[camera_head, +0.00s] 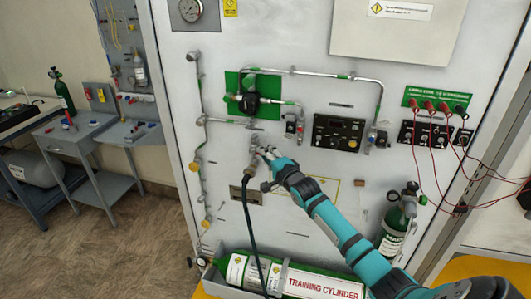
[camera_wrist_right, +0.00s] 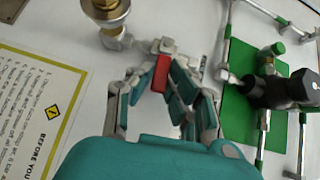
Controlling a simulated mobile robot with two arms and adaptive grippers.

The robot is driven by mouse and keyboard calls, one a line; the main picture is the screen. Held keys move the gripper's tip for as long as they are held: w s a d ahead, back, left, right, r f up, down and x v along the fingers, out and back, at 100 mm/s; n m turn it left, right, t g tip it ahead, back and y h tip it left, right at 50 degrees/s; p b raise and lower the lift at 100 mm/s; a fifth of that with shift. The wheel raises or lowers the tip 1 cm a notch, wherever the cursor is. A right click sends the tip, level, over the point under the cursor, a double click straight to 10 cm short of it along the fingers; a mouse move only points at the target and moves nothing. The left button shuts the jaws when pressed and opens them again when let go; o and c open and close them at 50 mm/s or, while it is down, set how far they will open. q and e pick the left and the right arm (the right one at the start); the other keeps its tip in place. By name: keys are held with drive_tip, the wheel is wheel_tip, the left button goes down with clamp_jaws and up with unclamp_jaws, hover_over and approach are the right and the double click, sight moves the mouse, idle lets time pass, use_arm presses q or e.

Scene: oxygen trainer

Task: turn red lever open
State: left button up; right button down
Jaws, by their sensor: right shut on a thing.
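The red lever (camera_wrist_right: 162,72) shows in the right wrist view as a short red block between the teal fingers. It sits close to a brass and metal fitting (camera_wrist_right: 112,30) on the white panel. My right gripper (camera_wrist_right: 158,82) is shut on the lever. In the head view my right gripper (camera_head: 266,157) reaches the panel beside a metal valve fitting (camera_head: 254,145), from which a dark hose hangs. The lever itself is hidden or too small to make out there. My left gripper is in neither view.
A green plate with a black regulator (camera_head: 249,102) and metal pipes is just above my right gripper. A black control box (camera_head: 338,133) is to the right. A green training cylinder (camera_head: 322,285) lies below. Red cables (camera_head: 471,154) hang at the right.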

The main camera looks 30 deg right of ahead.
wheel_tip(320, 180, up, 2)
drive_tip(key=n+g+p, duration=0.2)
drive_tip(key=p, duration=0.3)
drive_tip(key=shift+w+a, duration=0.15)
drive_tip(key=shift+w+a+r+n+g+p, duration=0.1)
drive_tip(key=shift+w+r+n+g+p, duration=0.1)
drive_tip(key=shift+n+g+p, duration=0.45)
drive_tip(key=shift+w+a+r+n+g+h, duration=0.2)
drive_tip(key=shift+n+g+h, duration=0.1)
drive_tip(key=shift+g, duration=0.3)
drive_tip(key=shift+w+a+r+n+g+h, duration=0.1)
drive_tip(key=shift+r+n+g+h, duration=0.15)
drive_tip(key=shift+g, duration=0.3)
drive_tip(key=shift+w+a+r+n+g+h, duration=0.25)
drive_tip(key=shift+n+g+h, duration=0.15)
drive_tip(key=shift+g, duration=0.15)
drive_tip(key=shift+w+a+r+n+g+h, duration=0.15)
drive_tip(key=shift+r+n+g+h, duration=0.1)
drive_tip(key=shift+n+g, duration=0.25)
drive_tip(key=shift+w+a+r+n+g+h, duration=0.1)
drive_tip(key=shift+w+a+n+g+h, duration=0.1)
drive_tip(key=shift+w+n+g+h, duration=0.3)
drive_tip(key=shift+a+r+n+g+h, duration=0.1)
drive_tip(key=shift+a+g+h, duration=0.15)
drive_tip(key=shift+g, duration=0.4)
drive_tip(key=shift+w+a+n+g+h+b, duration=0.35)
drive_tip(key=shift+n+g+h, duration=0.25)
drive_tip(key=shift+g+h, duration=0.1)
